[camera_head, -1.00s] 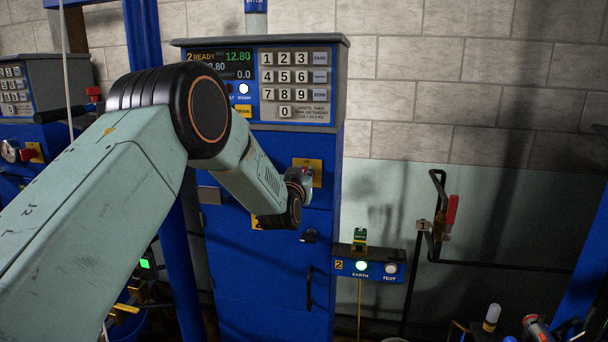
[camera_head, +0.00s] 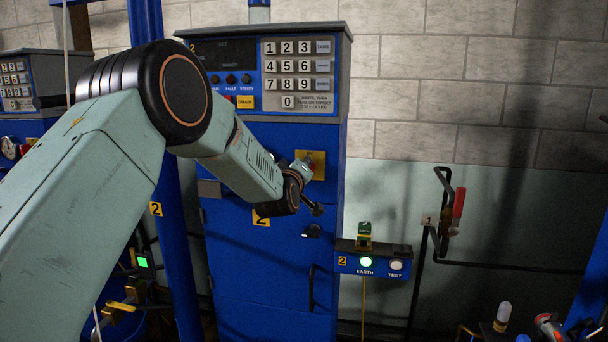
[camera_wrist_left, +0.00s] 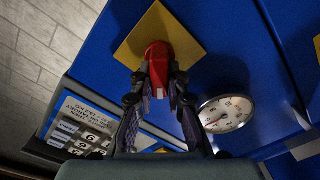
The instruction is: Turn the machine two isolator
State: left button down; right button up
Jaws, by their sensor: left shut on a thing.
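Machine two is the blue cabinet (camera_head: 270,270) in the middle of the head view, with a yellow 2 label. Its isolator is a red handle (camera_wrist_left: 157,56) on a yellow plate (camera_wrist_left: 184,28); the plate also shows in the head view (camera_head: 319,158). My left gripper (camera_wrist_left: 158,82) is shut on the red handle, one finger on each side. In the head view my arm and wrist cover much of the isolator. The machine's display (camera_head: 223,54) is dark. My right gripper is not in view.
A keypad (camera_head: 297,75) sits above the isolator. A round gauge (camera_wrist_left: 225,113) is beside my gripper in the wrist view. An earth and test box (camera_head: 372,262) with a lit green lamp stands right of the cabinet. A red-handled lever (camera_head: 458,205) is on the wall.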

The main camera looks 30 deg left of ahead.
pick_arm(q)
jog(key=n+b, duration=0.2)
jog(key=f+n+b, duration=0.1)
jog(key=n+b, duration=0.1)
jog(key=n, duration=0.1)
jog(key=shift+a, duration=0.2)
jog(key=shift+n+b, duration=1.55)
jog(key=shift+n, duration=0.55)
jog(key=c, duration=1.3)
grip_release()
jog(key=shift+s, duration=0.1)
jog(key=v, duration=1.2)
